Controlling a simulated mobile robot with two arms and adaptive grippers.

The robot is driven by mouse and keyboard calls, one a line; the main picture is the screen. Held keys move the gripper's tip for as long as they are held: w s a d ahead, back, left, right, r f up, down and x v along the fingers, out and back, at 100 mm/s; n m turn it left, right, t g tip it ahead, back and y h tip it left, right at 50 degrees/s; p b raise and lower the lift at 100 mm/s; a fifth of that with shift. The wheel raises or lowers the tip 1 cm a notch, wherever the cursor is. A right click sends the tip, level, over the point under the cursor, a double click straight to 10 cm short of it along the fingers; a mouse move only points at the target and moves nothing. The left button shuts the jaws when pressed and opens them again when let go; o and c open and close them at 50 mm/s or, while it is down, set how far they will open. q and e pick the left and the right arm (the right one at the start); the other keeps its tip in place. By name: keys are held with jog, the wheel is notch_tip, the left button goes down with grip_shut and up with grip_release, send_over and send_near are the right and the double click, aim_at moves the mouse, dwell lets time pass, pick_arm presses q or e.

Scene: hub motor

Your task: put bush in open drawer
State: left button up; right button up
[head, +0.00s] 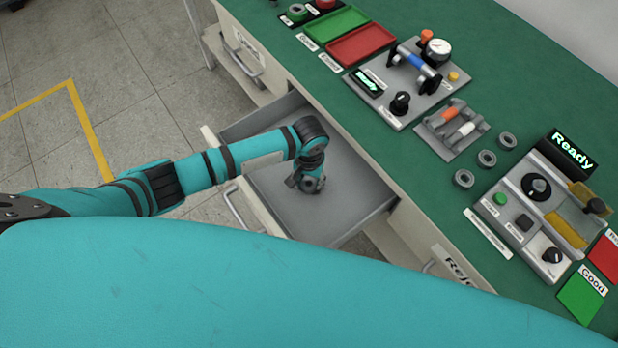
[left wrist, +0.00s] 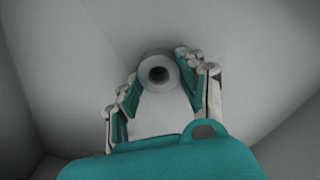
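The drawer (head: 283,208) is pulled out from under the green workbench, and its grey inside looks empty apart from my arm's end. My left gripper (head: 306,186) reaches down into it; its fingers are hard to make out in the head view. In the left wrist view, the bush (left wrist: 158,72) is a grey ring with a dark hole, between the fingertips of my left gripper (left wrist: 157,70). The fingers appear to touch it on both sides. Grey drawer walls surround it. The bush in the gripper is hidden in the head view. My right gripper is not in view.
Several grey bushes (head: 487,158) stand on the green bench top (head: 420,170). A test device with a Ready display (head: 570,150), another device (head: 405,85), and green (head: 335,22) and red (head: 362,45) trays are also there. A closed drawer (head: 455,268) is at the right.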

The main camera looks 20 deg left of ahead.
aim_at(309, 185)
pick_arm(q)
jog(key=o, duration=0.4)
jog(key=shift+o, duration=0.2)
notch_tip(309, 185, up, 12)
jog(key=p, duration=0.1)
jog(key=shift+r, duration=0.2)
